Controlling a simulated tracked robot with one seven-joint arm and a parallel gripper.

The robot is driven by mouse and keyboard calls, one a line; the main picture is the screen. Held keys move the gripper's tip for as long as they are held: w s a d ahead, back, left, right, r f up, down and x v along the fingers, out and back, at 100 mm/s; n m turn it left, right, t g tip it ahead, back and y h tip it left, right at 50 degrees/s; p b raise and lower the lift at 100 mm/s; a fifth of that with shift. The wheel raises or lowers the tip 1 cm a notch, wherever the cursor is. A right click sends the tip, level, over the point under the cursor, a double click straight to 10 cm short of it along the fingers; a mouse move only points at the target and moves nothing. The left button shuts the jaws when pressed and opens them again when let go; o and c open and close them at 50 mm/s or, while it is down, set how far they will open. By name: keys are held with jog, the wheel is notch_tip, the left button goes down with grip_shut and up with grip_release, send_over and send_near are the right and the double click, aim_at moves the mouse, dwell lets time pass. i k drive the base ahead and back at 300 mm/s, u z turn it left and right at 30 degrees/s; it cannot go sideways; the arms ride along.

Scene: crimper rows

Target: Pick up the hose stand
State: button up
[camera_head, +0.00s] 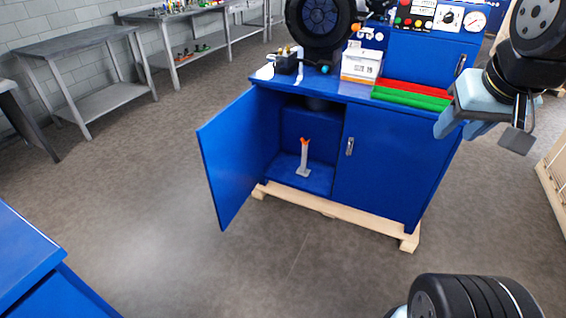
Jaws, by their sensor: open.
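The hose stand (304,160) seems to be the small upright grey post with an orange forked top and a flat foot. It stands upright inside the open left compartment of the blue cabinet (380,165), on the compartment floor. My gripper (500,130) is at the upper right, in front of the cabinet's right end and well apart from the stand. Its fingers are apart and nothing shows between them.
The left cabinet door (228,158) stands swung open toward the left front; the right door (385,168) is shut. A white box (360,65) and red and green bars (410,95) lie on top. A blue surface (25,250) is at lower left. The floor (270,260) in front is clear.

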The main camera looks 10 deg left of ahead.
aim_at(302, 171)
jog(key=u, duration=0.2)
jog(key=i, duration=1)
jog(key=z, duration=0.1)
